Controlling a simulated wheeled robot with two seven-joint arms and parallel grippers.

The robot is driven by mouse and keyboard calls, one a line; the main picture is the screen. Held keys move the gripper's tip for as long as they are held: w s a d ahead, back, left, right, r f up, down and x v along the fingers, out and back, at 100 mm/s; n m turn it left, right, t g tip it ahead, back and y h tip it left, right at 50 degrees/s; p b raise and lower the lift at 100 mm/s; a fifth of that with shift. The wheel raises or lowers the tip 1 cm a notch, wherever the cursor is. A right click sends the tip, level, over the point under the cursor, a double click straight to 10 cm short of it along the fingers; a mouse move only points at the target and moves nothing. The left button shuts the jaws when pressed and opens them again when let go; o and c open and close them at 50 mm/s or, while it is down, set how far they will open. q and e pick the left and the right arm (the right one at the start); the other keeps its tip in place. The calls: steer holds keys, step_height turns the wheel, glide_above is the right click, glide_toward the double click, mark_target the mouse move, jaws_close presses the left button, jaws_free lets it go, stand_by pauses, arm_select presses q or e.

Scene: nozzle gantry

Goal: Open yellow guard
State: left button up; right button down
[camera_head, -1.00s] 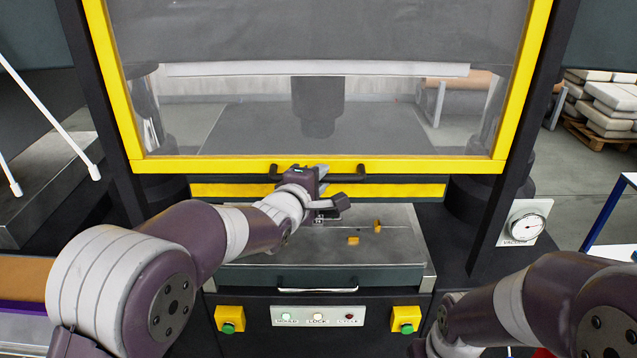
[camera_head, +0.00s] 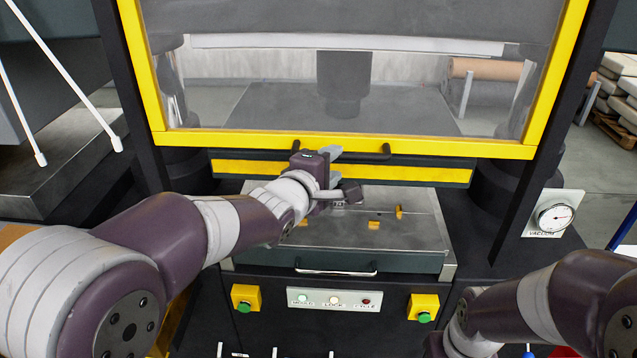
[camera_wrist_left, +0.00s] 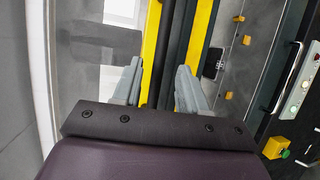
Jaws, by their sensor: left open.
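The yellow guard (camera_head: 330,143) is a yellow frame around a clear pane and is down at the front of the gantry. A black bar handle (camera_head: 374,154) runs along its lower rail, its middle hidden by my left gripper. My left gripper (camera_head: 343,170) is open, just in front of that handle. In the left wrist view its two grey fingers (camera_wrist_left: 157,82) stand apart, with a yellow strip and a dark bar between them. I cannot tell whether they touch the handle. My right arm shows at lower right, but its gripper is out of view.
Below the guard is a grey metal plate (camera_head: 415,225) with several small yellow pieces (camera_head: 374,225). A drawer-like bar handle (camera_head: 336,272), a button panel (camera_head: 335,299) and two yellow button boxes (camera_head: 423,307) are lower. A gauge (camera_head: 553,218) is at right.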

arm_select(q)
steer(key=b+v, duration=0.1)
steer(key=v, duration=0.6)
steer(key=shift+s, duration=0.1)
